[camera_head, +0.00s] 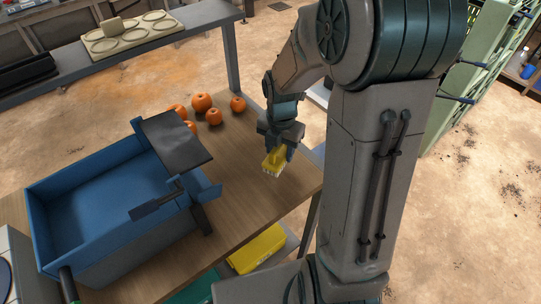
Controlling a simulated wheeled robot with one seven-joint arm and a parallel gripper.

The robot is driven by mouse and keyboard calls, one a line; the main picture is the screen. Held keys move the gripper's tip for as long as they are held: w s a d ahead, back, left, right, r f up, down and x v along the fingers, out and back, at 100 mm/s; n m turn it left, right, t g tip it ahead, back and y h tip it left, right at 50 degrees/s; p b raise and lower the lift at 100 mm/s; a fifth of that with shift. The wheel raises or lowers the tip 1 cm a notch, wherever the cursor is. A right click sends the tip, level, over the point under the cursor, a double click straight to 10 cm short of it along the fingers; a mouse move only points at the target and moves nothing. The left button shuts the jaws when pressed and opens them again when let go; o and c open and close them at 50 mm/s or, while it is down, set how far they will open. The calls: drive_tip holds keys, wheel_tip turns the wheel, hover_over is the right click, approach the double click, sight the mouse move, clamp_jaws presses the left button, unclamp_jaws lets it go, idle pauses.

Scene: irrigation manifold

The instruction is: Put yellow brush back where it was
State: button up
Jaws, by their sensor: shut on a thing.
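The yellow brush (274,162) has pale bristles that point down. My gripper (279,143) is shut on it from above. The brush is at the right part of the wooden table (247,199), near its right edge. I cannot tell whether its bristles touch the table top or hang just above it. My fingers hide the upper part of the brush.
A blue bin (100,205) with a dark flat panel (177,143) at its right side stands on the table's left. Several oranges (202,103) lie at the back. A yellow box (256,249) is below the front edge. The wood around the brush is clear.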

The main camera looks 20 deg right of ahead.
drive_tip(key=w+a+f, duration=0.2)
drive_tip(key=shift+w, duration=0.4)
drive_tip(key=shift+d+f+p, duration=0.1)
drive_tip(key=shift+f+p, duration=0.35)
drive_tip(key=shift+f, duration=1.55)
drive_tip(key=shift+f, duration=0.1)
drive_tip(key=shift+f, duration=0.15)
drive_tip(key=o, duration=1)
drive_tip(key=shift+o, duration=0.2)
